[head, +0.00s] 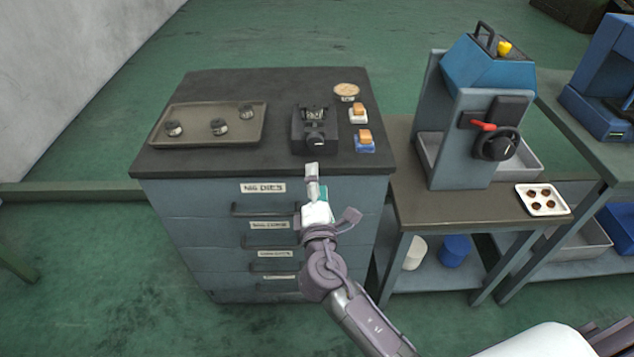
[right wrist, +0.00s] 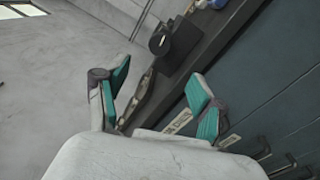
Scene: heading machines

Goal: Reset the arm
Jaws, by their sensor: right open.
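My right arm comes in from the lower right in the head view. My right gripper (head: 316,190) is in front of the drawer cabinet (head: 222,222), near the front edge of its dark top. In the right wrist view its two teal-padded fingers (right wrist: 160,92) are spread apart with nothing between them. A black device (head: 315,130) stands on the cabinet top just beyond the gripper; it also shows past the fingers in the right wrist view (right wrist: 180,46). My left gripper is not in view.
A tray (head: 200,138) with several small dark parts lies on the cabinet top at left. Orange-topped blocks (head: 358,115) sit right of the device. A blue-grey machine (head: 455,135) with a red lever stands on the bench at right, beside a white plate (head: 541,208).

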